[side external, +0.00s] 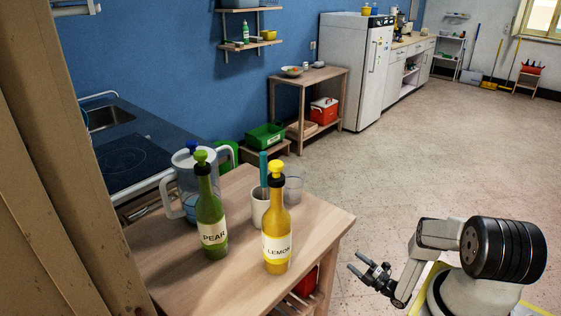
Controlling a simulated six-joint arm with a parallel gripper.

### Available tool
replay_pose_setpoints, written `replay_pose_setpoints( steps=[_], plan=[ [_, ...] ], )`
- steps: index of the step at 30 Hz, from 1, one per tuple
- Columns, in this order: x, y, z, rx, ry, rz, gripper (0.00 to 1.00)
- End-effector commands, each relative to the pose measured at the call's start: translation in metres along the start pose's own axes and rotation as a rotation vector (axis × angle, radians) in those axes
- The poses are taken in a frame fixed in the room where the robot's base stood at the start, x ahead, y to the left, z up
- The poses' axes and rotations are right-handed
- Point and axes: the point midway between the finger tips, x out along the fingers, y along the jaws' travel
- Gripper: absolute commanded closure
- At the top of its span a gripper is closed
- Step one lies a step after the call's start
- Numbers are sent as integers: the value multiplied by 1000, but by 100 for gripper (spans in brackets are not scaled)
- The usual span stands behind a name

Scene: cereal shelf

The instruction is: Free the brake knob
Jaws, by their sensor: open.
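My gripper (357,262) is at the lower right, with its fingers apart and nothing between them. It points left toward the wooden table (322,221) and appears clear of the table's right edge. I cannot make out a brake knob in this view. On the table stand a green bottle labelled PEAR (211,212) with a green top and a yellow bottle labelled LEMON (277,232) with a yellow top. Both are upright and apart from my gripper.
Behind the bottles are a clear jug (187,185), a pale cup (259,209) holding a teal item, and a glass (293,188). A brown post (60,160) blocks the left side. Open floor (420,150) lies beyond the table.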

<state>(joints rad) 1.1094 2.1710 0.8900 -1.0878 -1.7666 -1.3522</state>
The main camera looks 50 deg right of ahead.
Motion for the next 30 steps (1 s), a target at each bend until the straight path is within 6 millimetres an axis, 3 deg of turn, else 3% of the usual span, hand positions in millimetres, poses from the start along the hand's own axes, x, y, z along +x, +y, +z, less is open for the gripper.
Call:
replay_pose_setpoints(
  steps=[30],
  plan=[
    [14,13,5,1500,-196,-139,16]
  ],
)
